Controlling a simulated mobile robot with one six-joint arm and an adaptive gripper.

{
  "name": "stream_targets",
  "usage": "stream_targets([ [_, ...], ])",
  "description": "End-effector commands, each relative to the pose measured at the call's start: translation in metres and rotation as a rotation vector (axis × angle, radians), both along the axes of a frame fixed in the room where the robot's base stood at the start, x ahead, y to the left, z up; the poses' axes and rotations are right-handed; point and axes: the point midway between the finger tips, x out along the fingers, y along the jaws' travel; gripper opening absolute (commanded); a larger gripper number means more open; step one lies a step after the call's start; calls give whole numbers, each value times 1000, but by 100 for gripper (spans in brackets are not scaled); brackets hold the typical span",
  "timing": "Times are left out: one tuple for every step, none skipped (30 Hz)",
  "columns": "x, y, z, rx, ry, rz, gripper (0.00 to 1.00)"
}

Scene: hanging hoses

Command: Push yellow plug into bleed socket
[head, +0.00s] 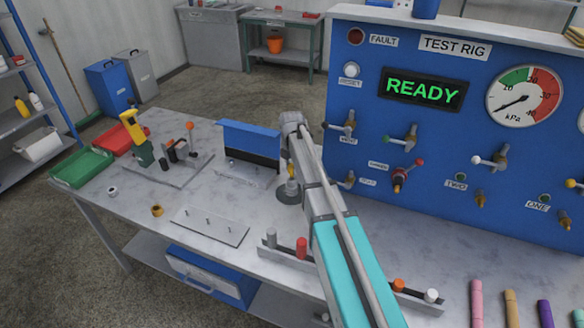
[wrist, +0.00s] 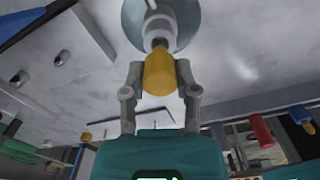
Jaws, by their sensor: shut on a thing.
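The yellow plug (wrist: 158,76) is upright in the wrist view, between the two fingers of my gripper (wrist: 159,68), which is shut on it. Its far end is at a pale collar (wrist: 157,30) on a round grey base (wrist: 185,14). A dark band shows between plug and collar, and I cannot tell how deep the plug sits. In the head view my arm hides most of the gripper. A small yellow part (head: 291,188) shows just left of the arm, over the round grey base (head: 289,197). I cannot read a bleed label on any socket.
The blue test rig (head: 450,130), with valves, a gauge and a READY display, stands right of my arm. A blue-topped block (head: 250,140) is close on the left. A pegged plate (head: 210,225) and a rail with a red cap (head: 301,247) lie nearer.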

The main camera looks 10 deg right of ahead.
Motion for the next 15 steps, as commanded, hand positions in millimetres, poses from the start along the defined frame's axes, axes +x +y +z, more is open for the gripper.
stream_targets([
  [0,0,-2,0,0,0,0],
  [0,0,-2,0,0,0,0],
  [0,0,-3,0,0,0,0],
  [0,0,-4,0,0,0,0],
  [0,0,-4,0,0,0,0],
  [0,0,-5,0,0,0,0],
  [0,0,-5,0,0,0,0],
  [0,1,-6,0,0,1,0],
  [0,1,-7,0,0,1,0],
  [0,1,-7,0,0,1,0],
  [0,1,-8,0,0,1,0],
  [0,1,-8,0,0,1,0],
  [0,1,-9,0,0,1,0],
  [0,1,-10,0,0,1,0],
  [0,1,-10,0,0,1,0],
])
